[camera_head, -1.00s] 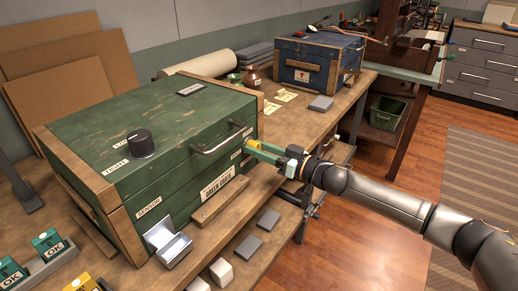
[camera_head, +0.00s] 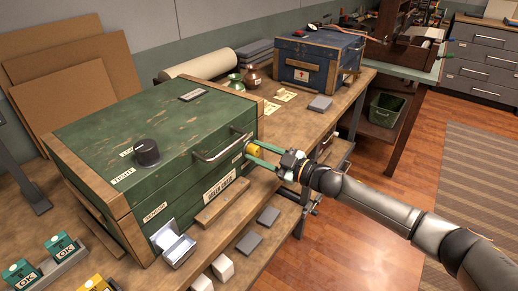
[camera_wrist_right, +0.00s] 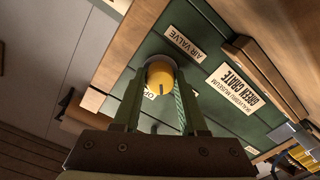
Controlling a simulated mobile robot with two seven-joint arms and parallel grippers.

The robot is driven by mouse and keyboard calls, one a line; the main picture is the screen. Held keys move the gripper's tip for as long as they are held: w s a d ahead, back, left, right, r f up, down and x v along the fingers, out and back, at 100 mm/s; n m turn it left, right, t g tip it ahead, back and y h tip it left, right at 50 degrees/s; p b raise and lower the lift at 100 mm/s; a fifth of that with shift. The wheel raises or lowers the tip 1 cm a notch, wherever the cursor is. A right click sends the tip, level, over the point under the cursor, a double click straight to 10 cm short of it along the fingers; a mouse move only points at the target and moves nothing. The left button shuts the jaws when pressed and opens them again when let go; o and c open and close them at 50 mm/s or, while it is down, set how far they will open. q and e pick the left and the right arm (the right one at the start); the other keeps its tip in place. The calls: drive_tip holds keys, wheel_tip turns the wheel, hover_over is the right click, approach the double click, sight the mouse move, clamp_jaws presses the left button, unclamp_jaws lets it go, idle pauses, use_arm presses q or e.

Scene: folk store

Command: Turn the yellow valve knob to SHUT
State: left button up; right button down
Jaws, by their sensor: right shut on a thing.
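The yellow valve knob (camera_head: 253,150) sits on the front face of the green crate (camera_head: 160,200), near its right end. It also shows in the right wrist view (camera_wrist_right: 160,70), with a short dark mark at its lower rim. My right gripper (camera_head: 256,153) is shut on the knob, one finger on each side. In the wrist view, the AIR VALVE label (camera_wrist_right: 185,44) is beside the knob. Another label (camera_wrist_right: 149,94), starting "OP", is partly covered by a finger. I see no SHUT label. My left gripper is not in view.
A metal handle (camera_head: 218,146) juts from the crate front left of the knob. A black dial (camera_head: 147,152) is on the lid. A small open metal box (camera_head: 174,243) stands before the crate. A blue crate (camera_head: 316,62) stands further back. Open floor lies at right.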

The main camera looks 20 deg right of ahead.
drive_tip(key=shift+n, duration=0.9)
drive_tip(key=n, duration=0.3)
drive_tip(key=shift+n, duration=0.3)
drive_tip(key=n, duration=0.2)
drive_tip(key=shift+n, duration=0.4)
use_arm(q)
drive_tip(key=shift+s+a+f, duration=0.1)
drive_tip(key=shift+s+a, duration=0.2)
use_arm(e)
drive_tip(key=shift+n, duration=0.7)
drive_tip(key=shift+c, duration=2.2)
unclamp_jaws()
drive_tip(key=shift+s, duration=0.1)
